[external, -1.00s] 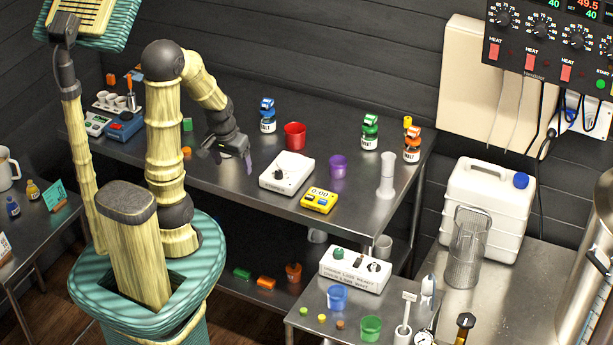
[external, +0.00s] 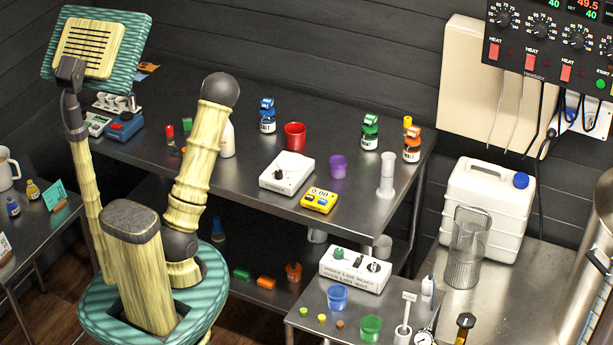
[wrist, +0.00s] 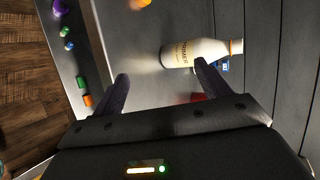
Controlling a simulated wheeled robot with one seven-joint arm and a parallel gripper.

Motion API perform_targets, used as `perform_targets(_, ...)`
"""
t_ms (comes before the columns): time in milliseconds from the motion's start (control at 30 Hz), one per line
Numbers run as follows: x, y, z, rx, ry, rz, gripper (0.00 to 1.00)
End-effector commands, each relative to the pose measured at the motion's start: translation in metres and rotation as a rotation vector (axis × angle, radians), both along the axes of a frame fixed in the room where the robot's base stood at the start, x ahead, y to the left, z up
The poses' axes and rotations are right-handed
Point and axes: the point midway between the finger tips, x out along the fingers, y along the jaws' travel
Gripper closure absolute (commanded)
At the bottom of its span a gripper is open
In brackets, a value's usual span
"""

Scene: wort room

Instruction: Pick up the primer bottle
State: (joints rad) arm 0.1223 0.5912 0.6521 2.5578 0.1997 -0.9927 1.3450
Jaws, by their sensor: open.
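The primer bottle (wrist: 198,53) is white with a printed PRIMER label and a yellow-orange band near its cap. In the wrist view it is ahead of my gripper (wrist: 162,78), close to the tip of the right finger, which overlaps it in the picture. I cannot tell whether they touch. The fingers are spread with nothing between them. In the external view the bottle (external: 228,141) stands upright on the steel bench, its left side partly covered by my arm. My gripper is hidden there.
A red marker-like item (external: 170,134) stands left of the bottle on the bench (external: 240,182). A blue-capped bottle (external: 267,116), a red cup (external: 295,136) and a white stirrer box (external: 287,173) are to its right. A blue device (external: 125,127) sits at the far left.

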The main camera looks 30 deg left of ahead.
Motion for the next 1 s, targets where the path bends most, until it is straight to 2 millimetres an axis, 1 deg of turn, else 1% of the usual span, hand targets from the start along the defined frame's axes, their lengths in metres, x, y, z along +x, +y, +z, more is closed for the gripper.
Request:
perform_targets(33, 0.002, 0.008, -0.013, 0.105, 0.000, -0.052, 0.24)
perform_targets(100, 0.004, 0.017, -0.016, 0.260, -0.005, -0.128, 0.24)
perform_targets(200, 0.007, 0.025, -0.017, 0.489, -0.010, -0.235, 0.24)
perform_targets(300, 0.009, 0.028, -0.017, 0.724, -0.014, -0.342, 0.24)
perform_targets(367, 0.010, 0.027, -0.017, 0.869, -0.015, -0.405, 0.24)
perform_targets(500, 0.010, 0.018, -0.015, 1.190, -0.025, -0.541, 0.24)
perform_targets(600, 0.009, 0.011, -0.012, 1.352, -0.036, -0.604, 0.24)
perform_targets(733, 0.008, 0.005, -0.008, 1.441, -0.046, -0.635, 0.24)
perform_targets(1000, 0.008, 0.005, -0.006, 1.441, -0.048, -0.635, 0.24)
